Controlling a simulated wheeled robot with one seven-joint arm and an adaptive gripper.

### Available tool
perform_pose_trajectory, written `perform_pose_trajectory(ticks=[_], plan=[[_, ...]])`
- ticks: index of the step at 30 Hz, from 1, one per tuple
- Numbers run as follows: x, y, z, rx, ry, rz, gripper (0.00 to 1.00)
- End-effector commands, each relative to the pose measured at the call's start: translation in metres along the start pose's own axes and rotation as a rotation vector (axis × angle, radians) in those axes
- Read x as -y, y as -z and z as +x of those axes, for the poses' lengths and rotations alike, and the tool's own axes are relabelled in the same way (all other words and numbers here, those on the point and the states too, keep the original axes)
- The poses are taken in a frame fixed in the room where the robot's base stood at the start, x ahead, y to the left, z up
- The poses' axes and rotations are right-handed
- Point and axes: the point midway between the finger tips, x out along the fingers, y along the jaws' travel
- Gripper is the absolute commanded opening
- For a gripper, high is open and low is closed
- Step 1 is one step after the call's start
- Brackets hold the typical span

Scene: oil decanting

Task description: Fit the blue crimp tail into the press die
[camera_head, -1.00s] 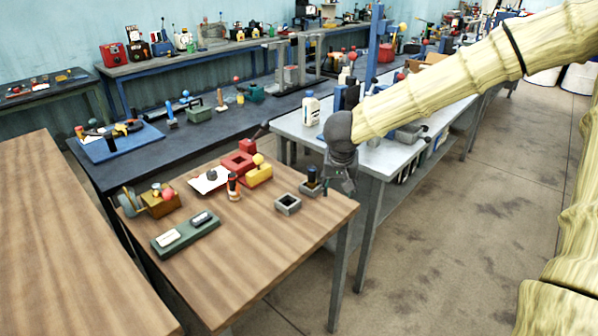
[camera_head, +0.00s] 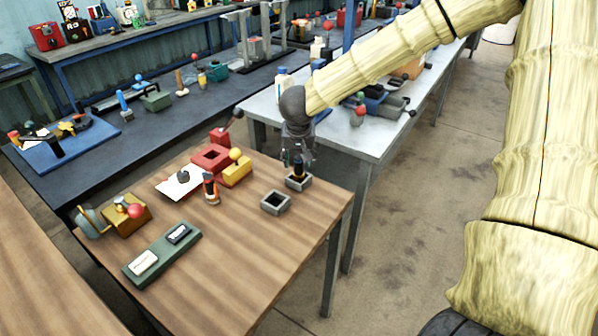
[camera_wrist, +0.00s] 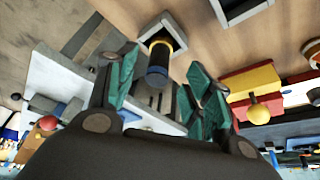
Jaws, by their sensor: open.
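A dark upright piece with a yellow band and a blue end, apparently the blue crimp tail (camera_head: 298,167), stands in a grey square holder (camera_head: 299,183) near the table's right corner. It also shows in the wrist view (camera_wrist: 158,62), between the green finger pads. My gripper (camera_head: 298,156) is open above and around the piece; I see no contact. In the wrist view my gripper (camera_wrist: 162,76) has a pad on each side of it. A red block with a square opening (camera_head: 211,157) and a red lever piece (camera_head: 222,138) stand farther left; I cannot tell for certain which is the press die.
An empty grey square holder (camera_head: 275,202) stands in front of the piece. A yellow block with a ball knob (camera_head: 236,170), a black and orange item (camera_head: 210,189) and a green tray (camera_head: 162,254) are to the left. The wooden table's front (camera_head: 240,270) is clear.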

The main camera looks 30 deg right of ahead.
Motion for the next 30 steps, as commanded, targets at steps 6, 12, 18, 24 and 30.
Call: perform_pose_trajectory(ticks=[6,12,18,24,30], plan=[[-0.002,0.001,0.011,0.001,-0.003,0.003,0.51],[-0.004,0.003,0.027,0.003,-0.004,0.005,0.51],[-0.004,0.005,0.049,0.003,-0.004,0.003,0.51],[-0.004,0.005,0.061,0.002,-0.003,0.004,0.51],[-0.004,0.005,0.062,0.001,-0.003,0.004,0.51]])
